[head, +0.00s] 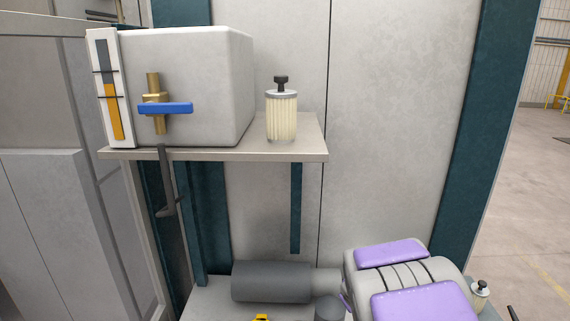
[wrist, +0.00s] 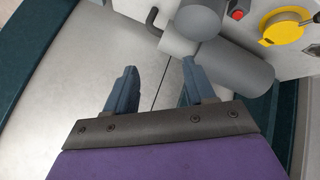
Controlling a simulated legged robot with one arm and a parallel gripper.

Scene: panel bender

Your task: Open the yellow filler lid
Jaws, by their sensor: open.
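The yellow filler lid (wrist: 284,26) shows at the upper right of the wrist view, on a light grey machine face. It is a round yellow piece with a tab, and it looks closed. In the head view only a small yellow part (head: 262,318) shows at the bottom edge, and I cannot tell whether it is the lid. My gripper (wrist: 157,80) is open and empty in the wrist view, with its two blue-grey fingers apart. It is to the left of the lid and apart from it. My purple arm and gripper parts (head: 420,300) show at the lower right of the head view.
A grey cylinder (head: 271,282) lies near the lid, also visible in the wrist view (wrist: 233,68). A red button (wrist: 237,14) is beside the lid. Above, a shelf (head: 230,152) carries a grey tank (head: 200,80) with a blue-handled valve (head: 165,108) and a filter jar (head: 281,115).

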